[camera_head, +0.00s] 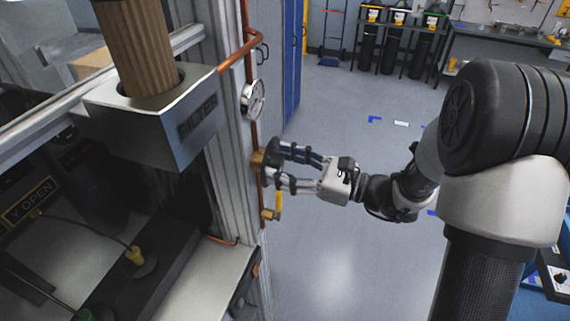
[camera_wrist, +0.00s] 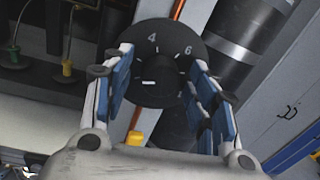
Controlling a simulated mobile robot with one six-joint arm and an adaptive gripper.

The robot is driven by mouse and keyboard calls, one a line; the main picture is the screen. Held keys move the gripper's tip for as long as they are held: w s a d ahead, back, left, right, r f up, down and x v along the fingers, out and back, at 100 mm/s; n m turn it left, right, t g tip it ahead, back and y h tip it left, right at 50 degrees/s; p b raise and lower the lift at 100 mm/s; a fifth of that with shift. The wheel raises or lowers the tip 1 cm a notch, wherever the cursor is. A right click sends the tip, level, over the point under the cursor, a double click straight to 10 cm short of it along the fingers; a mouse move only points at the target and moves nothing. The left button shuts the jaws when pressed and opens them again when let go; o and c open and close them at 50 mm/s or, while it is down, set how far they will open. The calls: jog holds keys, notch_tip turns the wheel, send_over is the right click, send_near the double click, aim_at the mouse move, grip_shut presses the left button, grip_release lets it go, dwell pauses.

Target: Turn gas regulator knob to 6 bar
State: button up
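The gas regulator knob (camera_wrist: 154,78) is a round black knob in the wrist view, in front of a dark dial (camera_wrist: 168,38) with white ticks and the numbers 4 and 6 at its top. A short white mark lies on the knob's face, left of its middle. My gripper (camera_wrist: 161,68) is open, with one blue-padded finger on each side of the knob. Whether the pads touch it I cannot tell. In the head view, my gripper (camera_head: 279,160) reaches left to the regulator (camera_head: 258,161) on the copper pipe, and its fingers hide much of the knob.
A round pressure gauge (camera_head: 254,99) sits above the regulator. A yellow valve handle (camera_head: 278,206) hangs below it and shows in the wrist view (camera_wrist: 136,138). A grey machine post (camera_head: 230,175) stands close left. Open floor (camera_head: 345,245) lies under my arm.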

jog(key=c, duration=0.9)
jog(key=shift+c, duration=0.2)
jog(key=shift+m+p, duration=0.3)
jog(key=shift+p, duration=0.15)
